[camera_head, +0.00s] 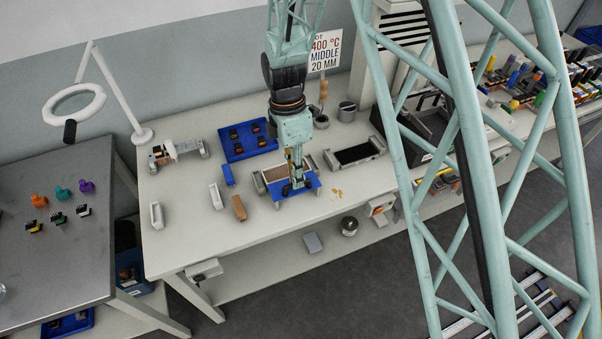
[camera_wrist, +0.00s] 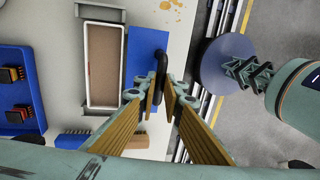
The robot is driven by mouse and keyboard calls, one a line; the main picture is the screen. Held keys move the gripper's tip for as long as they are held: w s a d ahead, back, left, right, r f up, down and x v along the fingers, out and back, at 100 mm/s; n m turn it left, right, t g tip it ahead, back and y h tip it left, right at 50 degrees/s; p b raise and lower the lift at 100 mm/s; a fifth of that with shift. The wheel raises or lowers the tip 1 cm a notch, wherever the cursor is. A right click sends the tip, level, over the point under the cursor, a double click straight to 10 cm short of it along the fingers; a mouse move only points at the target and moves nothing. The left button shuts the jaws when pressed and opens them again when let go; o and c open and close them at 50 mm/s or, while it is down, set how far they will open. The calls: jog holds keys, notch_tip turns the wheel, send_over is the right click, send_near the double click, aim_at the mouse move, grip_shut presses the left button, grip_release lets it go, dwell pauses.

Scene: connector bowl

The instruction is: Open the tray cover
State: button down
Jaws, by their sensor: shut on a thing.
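The tray (camera_wrist: 88,65) is a pale rectangular box with a brown inside, seen open from above in the wrist view. The blue cover (camera_wrist: 140,52) lies beside its right long side, not over the opening. The cover also shows under my arm in the head view (camera_head: 313,184). My gripper (camera_wrist: 166,92) is shut on the cover's black handle (camera_wrist: 161,62). In the head view, my gripper (camera_head: 297,187) points down at the cover near the table's front edge. I cannot tell whether the cover is lifted or rests on something.
A blue bin (camera_head: 232,151) with small connectors stands behind the tray to the left. A second tray (camera_head: 347,163) with a dark inside stands to the right. A brown block (camera_head: 239,208) and pale blocks lie left of the tray. The front-left tabletop (camera_head: 180,245) is clear.

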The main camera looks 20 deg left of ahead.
jog(key=c, duration=2.7)
grip_release()
jog(key=shift+r, duration=0.15)
jog(key=shift+w+a+r, duration=0.25)
jog(key=shift+a+r, duration=0.05)
jog(key=shift+r, duration=1.6)
jog(key=shift+w+a+r, duration=0.25)
jog(key=shift+w+r, duration=0.05)
jog(key=shift+r, duration=1.65)
jog(key=shift+w+a+r, duration=0.25)
jog(key=shift+a+r, duration=0.05)
jog(key=shift+r, duration=1.6)
